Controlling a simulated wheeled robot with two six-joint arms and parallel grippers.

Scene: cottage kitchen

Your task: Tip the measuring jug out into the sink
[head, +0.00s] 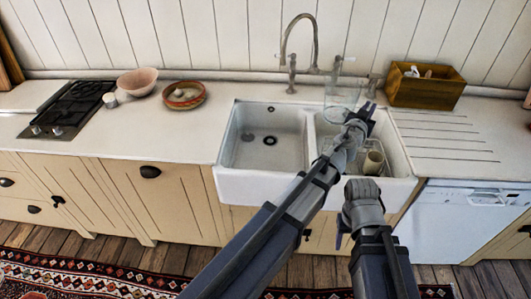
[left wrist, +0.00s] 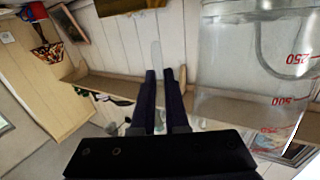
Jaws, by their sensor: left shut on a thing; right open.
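The clear measuring jug (head: 340,94) is over the back of the double sink (head: 265,185), near the tap and the divider. In the left wrist view the jug (left wrist: 245,85) fills the right side, with red marks on its wall. My left gripper (head: 364,114) is shut on the jug; a pale strip, likely its handle, shows at the fingers (left wrist: 165,80). The jug's tilt and contents are hard to tell. My right gripper (head: 362,190) is open and lower, in front of the sink; its fingers are mostly hidden by its wrist.
The tap (head: 290,60) arches behind the sink. A rack with a beige cup (head: 373,162) is in the right basin; the left basin is empty. A wooden box (head: 425,86) stands at right. A terracotta dish (head: 184,95) and a pink bowl (head: 138,81) stand at left.

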